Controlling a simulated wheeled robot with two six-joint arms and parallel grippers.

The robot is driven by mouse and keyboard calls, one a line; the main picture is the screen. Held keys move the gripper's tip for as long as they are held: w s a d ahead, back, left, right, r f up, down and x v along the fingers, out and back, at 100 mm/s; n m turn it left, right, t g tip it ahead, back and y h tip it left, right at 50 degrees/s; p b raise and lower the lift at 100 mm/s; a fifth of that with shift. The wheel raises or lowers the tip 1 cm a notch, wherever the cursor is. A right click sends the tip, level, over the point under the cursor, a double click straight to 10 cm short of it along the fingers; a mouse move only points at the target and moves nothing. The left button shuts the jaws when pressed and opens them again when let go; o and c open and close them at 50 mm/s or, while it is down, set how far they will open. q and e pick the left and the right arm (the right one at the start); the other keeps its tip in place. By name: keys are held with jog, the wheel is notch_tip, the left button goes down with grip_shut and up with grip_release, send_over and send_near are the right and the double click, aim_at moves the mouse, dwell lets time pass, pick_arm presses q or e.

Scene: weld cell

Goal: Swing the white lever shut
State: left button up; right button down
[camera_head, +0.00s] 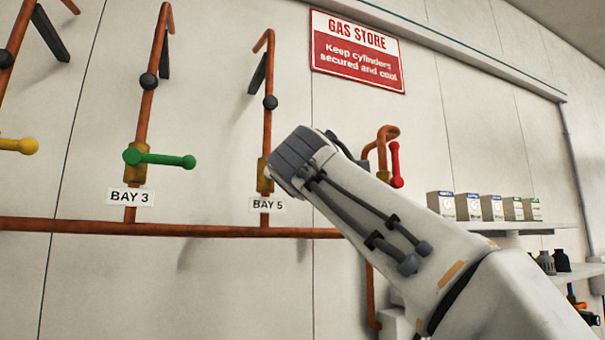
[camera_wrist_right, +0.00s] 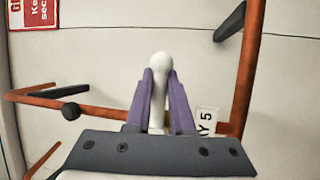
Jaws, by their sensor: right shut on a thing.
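The white lever (camera_wrist_right: 159,62) shows in the right wrist view, its round knob standing out past my fingertips and its shaft running down between them. My right gripper (camera_wrist_right: 159,76) has its two purple fingers closed on the lever, one on each side. In the head view, my right wrist covers the lever and fingers at the bay 5 valve. Part of that valve's brass body (camera_head: 264,176) shows beside my wrist, above the BAY 5 label (camera_head: 267,205). The label is partly hidden in the wrist view (camera_wrist_right: 207,120). My left gripper is in neither view.
A green lever (camera_head: 160,158) lies across the bay 3 pipe, and a yellow one (camera_head: 20,146) is at the far left. A red lever (camera_head: 396,163) stands upright just right of my wrist. A copper pipe (camera_head: 190,229) runs along the wall. A shelf (camera_head: 515,227) holds small boxes.

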jog(key=shift+f, duration=0.1)
jog(key=c, duration=0.8)
grip_release()
jog(key=shift+s+f+b, duration=0.1)
jog(key=shift+s+b, duration=0.25)
jog(key=shift+s, duration=0.1)
jog(key=s+b, duration=0.1)
jog(key=s, duration=0.2)
jog(key=s+f+b, duration=0.1)
jog(key=s+b, duration=0.1)
jog(key=s, duration=0.1)
jog(key=s+b, duration=0.1)
jog(key=s, duration=0.2)
jog(key=shift+s+f+b, duration=0.2)
jog(key=shift+f+b, duration=0.05)
jog(key=shift+b, duration=0.15)
